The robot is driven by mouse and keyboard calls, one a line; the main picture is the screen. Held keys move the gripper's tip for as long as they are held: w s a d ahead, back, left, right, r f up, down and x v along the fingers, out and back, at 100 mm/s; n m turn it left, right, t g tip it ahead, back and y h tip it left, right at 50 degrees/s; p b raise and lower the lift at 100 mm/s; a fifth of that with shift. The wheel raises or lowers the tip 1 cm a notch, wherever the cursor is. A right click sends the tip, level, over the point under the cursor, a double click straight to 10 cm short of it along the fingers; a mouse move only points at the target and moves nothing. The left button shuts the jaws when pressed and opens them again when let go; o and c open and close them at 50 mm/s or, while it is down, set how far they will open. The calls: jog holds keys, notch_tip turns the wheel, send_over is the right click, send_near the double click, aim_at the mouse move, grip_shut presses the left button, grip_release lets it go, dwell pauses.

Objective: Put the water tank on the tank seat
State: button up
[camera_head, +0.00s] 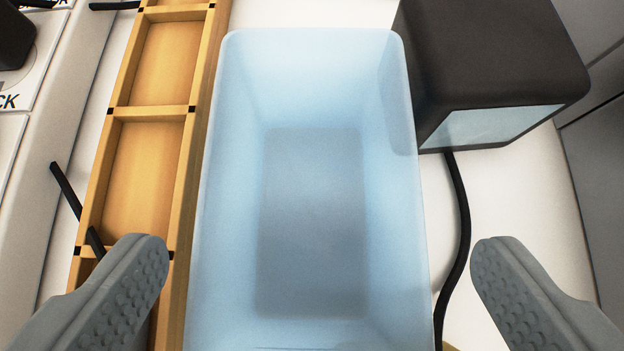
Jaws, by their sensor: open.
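The water tank (225,190) is a translucent pale blue, open box in the middle of the view. I look down into it, and a grey rectangle shows at its bottom; I cannot tell whether that is its floor or something beneath. My gripper (320,255) is open, with one grey finger to the left of the tank and the other to its right. The right finger has a clear gap to the tank wall; the left fingertip is nearer to it. I cannot make out the tank seat for certain.
A wooden divided tray (190,115) runs along the tank's left side, very close to it. A black box (490,60) with a pale front panel stands at the upper right, partly behind the tank wall. A black cable (461,220) runs down from it over the white surface (510,195).

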aim_at(312, 227)
jog(key=shift+x, duration=2.6)
jog(key=shift+a+r, duration=0.15)
jog(key=c, duration=1.2)
jog(key=shift+r, duration=5.05)
